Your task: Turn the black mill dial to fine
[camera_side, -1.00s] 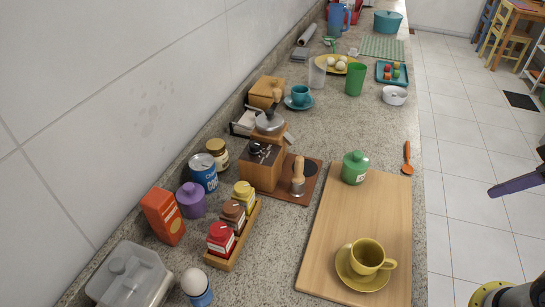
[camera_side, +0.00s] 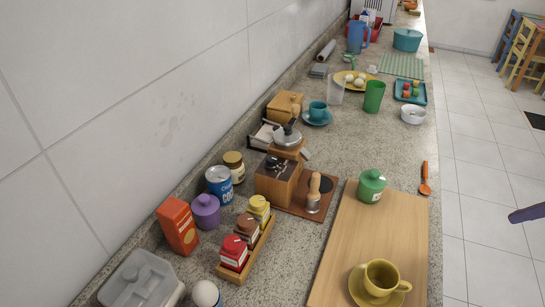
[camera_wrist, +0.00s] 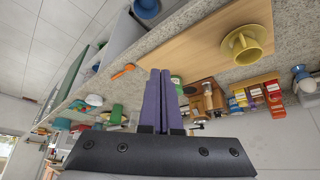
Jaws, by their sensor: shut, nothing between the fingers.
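The wooden coffee mill (camera_side: 278,182) stands on the counter, left of the cutting board. A small black dial (camera_side: 271,162) shows on its top; its pointer and marks are too small to read. A grey metal hopper (camera_side: 288,135) shows just behind the mill. My gripper (camera_side: 512,217) shows only as a purple fingertip at the right edge, over the floor and well away from the mill. In the wrist view its two purple fingers (camera_wrist: 160,72) are together and empty. The mill's wooden shape (camera_wrist: 207,95) is partly visible beyond them, and the dial cannot be made out there.
A wooden tamper (camera_side: 316,190) stands on a brown mat right of the mill. A spice rack (camera_side: 245,250), blue can (camera_side: 219,183) and green lidded jar (camera_side: 371,186) are near. A yellow cup (camera_side: 382,277) sits on the cutting board (camera_side: 372,236).

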